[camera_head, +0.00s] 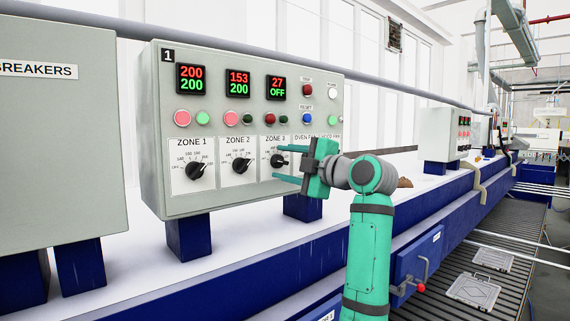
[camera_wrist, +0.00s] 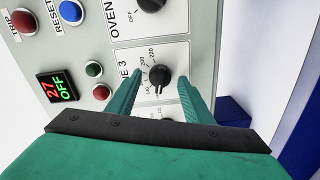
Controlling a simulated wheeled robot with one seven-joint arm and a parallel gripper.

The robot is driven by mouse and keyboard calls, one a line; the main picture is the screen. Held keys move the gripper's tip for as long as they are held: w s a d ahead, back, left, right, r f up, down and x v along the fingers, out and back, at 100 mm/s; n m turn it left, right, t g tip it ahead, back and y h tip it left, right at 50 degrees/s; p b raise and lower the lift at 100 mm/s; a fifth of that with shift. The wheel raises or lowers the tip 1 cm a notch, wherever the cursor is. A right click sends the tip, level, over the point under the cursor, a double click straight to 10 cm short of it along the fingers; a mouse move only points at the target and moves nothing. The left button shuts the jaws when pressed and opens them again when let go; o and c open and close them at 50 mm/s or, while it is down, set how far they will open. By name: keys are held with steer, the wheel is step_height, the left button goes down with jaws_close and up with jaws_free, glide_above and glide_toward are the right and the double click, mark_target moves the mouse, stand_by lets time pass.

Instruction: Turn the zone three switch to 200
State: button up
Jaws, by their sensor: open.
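The zone 3 switch (camera_head: 278,161) is a round black knob on a white dial plate, third in the row on the grey control box (camera_head: 240,211). It also shows in the wrist view (camera_wrist: 155,78), where its white pointer mark faces down, away from the 200 label. That direction is the dial's left side. The zone 3 display (camera_head: 277,87) reads 27 in red over OFF in green. My gripper (camera_head: 276,163) is open, its two green fingers on either side of the knob. In the wrist view (camera_wrist: 159,75) gaps show between fingers and knob.
The zone 1 knob (camera_head: 196,171) and zone 2 knob (camera_head: 241,165) sit to the left, their displays showing 200 as the lower number. Coloured buttons lie above the dials. The oven fan knob (camera_wrist: 152,3) is close beside. A breaker box (camera_head: 60,160) stands far left.

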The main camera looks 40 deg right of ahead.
steer(key=c, duration=1)
steer(key=shift+c, duration=0.2)
steer(key=shift+m, duration=0.3)
steer(key=m, duration=0.4)
steer(key=shift+m, duration=0.3)
steer(key=m, duration=1.1)
steer(key=shift+d+m, duration=0.1)
steer(key=shift+m, duration=0.3)
steer(key=m, duration=0.6)
steer(key=shift+d+f+m, duration=0.1)
steer(key=shift+m, duration=0.2)
